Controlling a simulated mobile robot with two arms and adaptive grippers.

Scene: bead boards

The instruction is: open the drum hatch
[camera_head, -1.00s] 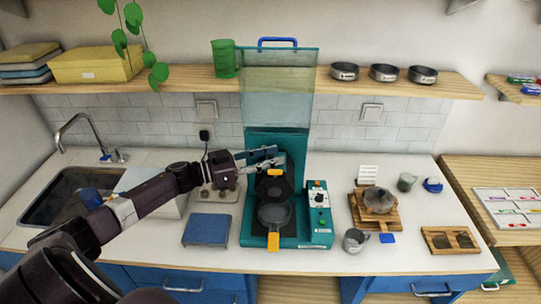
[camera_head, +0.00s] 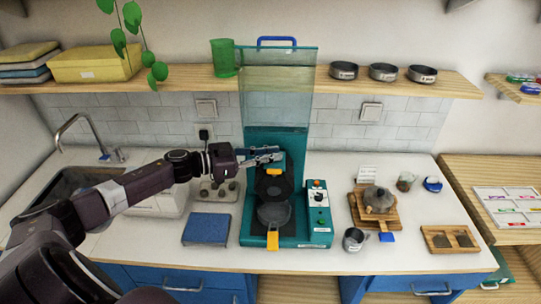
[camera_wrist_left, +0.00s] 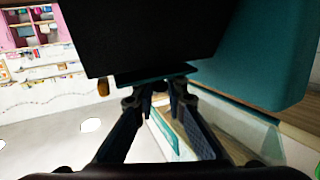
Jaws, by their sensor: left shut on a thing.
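The teal roasting machine (camera_head: 262,143) stands mid-counter with its clear guard (camera_head: 277,98) raised. Its dark drum (camera_head: 273,187) has an orange tab (camera_head: 275,171) at the back. In front is a round grey pan-like part (camera_head: 274,213) with an orange handle (camera_head: 273,240). I cannot tell clearly which part is the hatch, or how far open it is. My left gripper (camera_head: 277,156) is at the drum's back top. In the left wrist view, its fingers (camera_wrist_left: 160,85) are shut on a thin dark edge below a large black part (camera_wrist_left: 155,35). My right gripper is out of view.
A blue scale-like block (camera_head: 206,229) lies left of the machine. A metal cup (camera_head: 353,240), a wooden stand with a pot (camera_head: 379,200) and a wooden tray (camera_head: 450,240) are to the right. The sink (camera_head: 65,187) is at far left.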

